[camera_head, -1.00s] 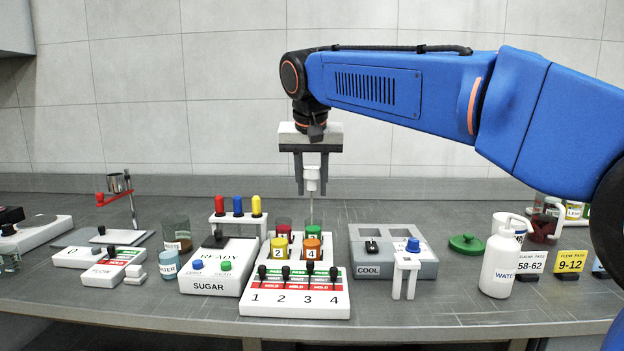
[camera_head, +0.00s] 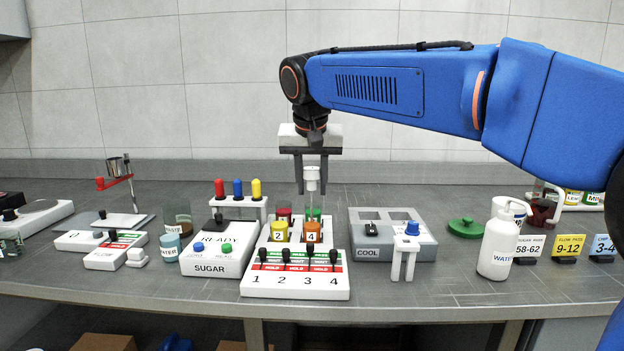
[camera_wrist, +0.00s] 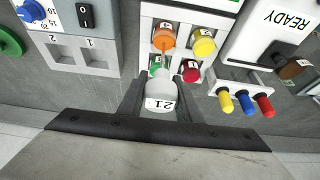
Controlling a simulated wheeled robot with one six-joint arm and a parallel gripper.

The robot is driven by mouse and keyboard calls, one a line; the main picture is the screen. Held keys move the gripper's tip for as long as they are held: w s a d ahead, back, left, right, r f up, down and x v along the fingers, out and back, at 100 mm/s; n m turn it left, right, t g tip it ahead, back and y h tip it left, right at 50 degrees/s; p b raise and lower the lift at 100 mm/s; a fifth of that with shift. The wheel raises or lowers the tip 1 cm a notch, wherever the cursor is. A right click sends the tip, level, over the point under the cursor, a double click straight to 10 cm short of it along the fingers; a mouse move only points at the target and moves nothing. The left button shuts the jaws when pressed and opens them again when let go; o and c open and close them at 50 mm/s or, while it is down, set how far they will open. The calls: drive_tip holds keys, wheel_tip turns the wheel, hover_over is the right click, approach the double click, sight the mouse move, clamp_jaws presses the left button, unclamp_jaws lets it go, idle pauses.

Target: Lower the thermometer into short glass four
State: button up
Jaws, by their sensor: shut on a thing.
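My gripper (camera_head: 312,185) is shut on the white head of the thermometer (camera_head: 312,174), held upright above the rack of short glasses. Its thin probe points down toward short glass four (camera_head: 311,232), the orange one labelled 4 at the front right of the rack. In the wrist view the thermometer head (camera_wrist: 160,98) reads 21, and the probe runs toward the orange glass (camera_wrist: 163,37). I cannot tell for sure whether the tip is inside the glass. The jaws stay above the glass rims.
The yellow glass 2 (camera_head: 279,232) stands left of glass four, with red (camera_wrist: 190,71) and green (camera_wrist: 156,66) glasses behind. A switch panel (camera_head: 296,283) is in front. The READY sugar unit (camera_head: 222,250) is left and the COOL unit (camera_head: 368,252) right.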

drive_tip(key=shift+f, duration=2.1)
drive_tip(key=o, duration=1.7)
drive_tip(key=shift+r, duration=2.95)
